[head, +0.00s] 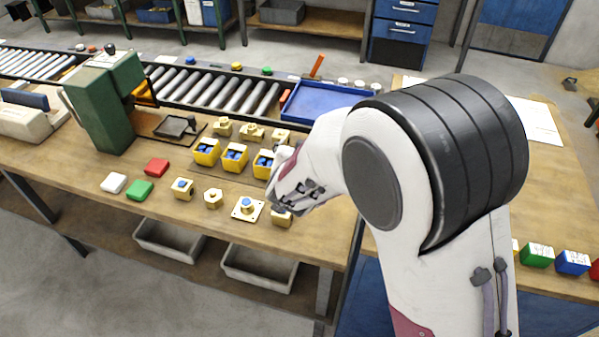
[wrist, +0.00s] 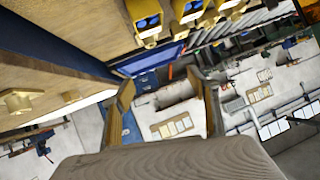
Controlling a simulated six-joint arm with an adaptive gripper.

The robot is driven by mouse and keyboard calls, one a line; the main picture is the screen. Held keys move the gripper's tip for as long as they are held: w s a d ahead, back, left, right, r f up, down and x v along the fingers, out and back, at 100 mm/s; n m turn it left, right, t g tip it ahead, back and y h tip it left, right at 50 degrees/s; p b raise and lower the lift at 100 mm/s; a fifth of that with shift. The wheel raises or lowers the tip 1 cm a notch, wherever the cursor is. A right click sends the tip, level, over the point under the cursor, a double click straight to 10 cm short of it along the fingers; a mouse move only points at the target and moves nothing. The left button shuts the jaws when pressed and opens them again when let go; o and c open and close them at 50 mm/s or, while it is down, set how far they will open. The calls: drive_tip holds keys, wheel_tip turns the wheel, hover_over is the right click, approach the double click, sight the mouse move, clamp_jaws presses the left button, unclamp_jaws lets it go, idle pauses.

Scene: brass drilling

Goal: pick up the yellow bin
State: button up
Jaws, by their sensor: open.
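Several yellow boxes holding blue pieces stand in a row on the workbench, such as the left one (head: 206,152) and the middle one (head: 235,158). A sliver of another yellow block or bin (head: 515,246) shows at the right bench's front edge, mostly hidden behind my arm. My gripper is small and partly hidden by my wrist in the head view, near the right end of the yellow row. In the wrist view my gripper (wrist: 162,82) has its two fingers wide apart with nothing between them. Yellow boxes (wrist: 146,20) show above the fingers there.
A green bin (head: 537,255) and a blue bin (head: 572,262) sit on the right bench. A blue tray (head: 322,104) lies behind the yellow row. A green press (head: 103,105) stands left. Several brass parts, such as a hex piece (head: 213,198), lie in front.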

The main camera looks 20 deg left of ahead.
drive_tip(key=a+f, duration=0.1)
drive_tip(key=f, duration=0.2)
drive_tip(key=s+a+f+t+h, duration=0.1)
drive_tip(key=f, duration=0.2)
drive_tip(key=s+a+f+h, duration=0.1)
drive_tip(key=f, duration=0.2)
drive_tip(key=shift+s+f+t, duration=0.1)
drive_tip(key=shift+f+t, duration=0.05)
drive_tip(key=shift+t, duration=0.15)
drive_tip(key=shift+s+a+f+h, duration=0.1)
drive_tip(key=shift+s+f+h, duration=0.15)
drive_tip(key=shift+f, duration=0.2)
drive_tip(key=shift+w, duration=0.1)
drive_tip(key=shift+x, duration=1.3)
drive_tip(key=shift+r, duration=0.1)
drive_tip(key=shift+d+x, duration=0.15)
drive_tip(key=shift+x, duration=1.15)
drive_tip(key=shift+d+x, duration=0.2)
drive_tip(key=shift+x, duration=1.1)
drive_tip(key=shift+r, duration=0.1)
drive_tip(key=c, duration=1.2)
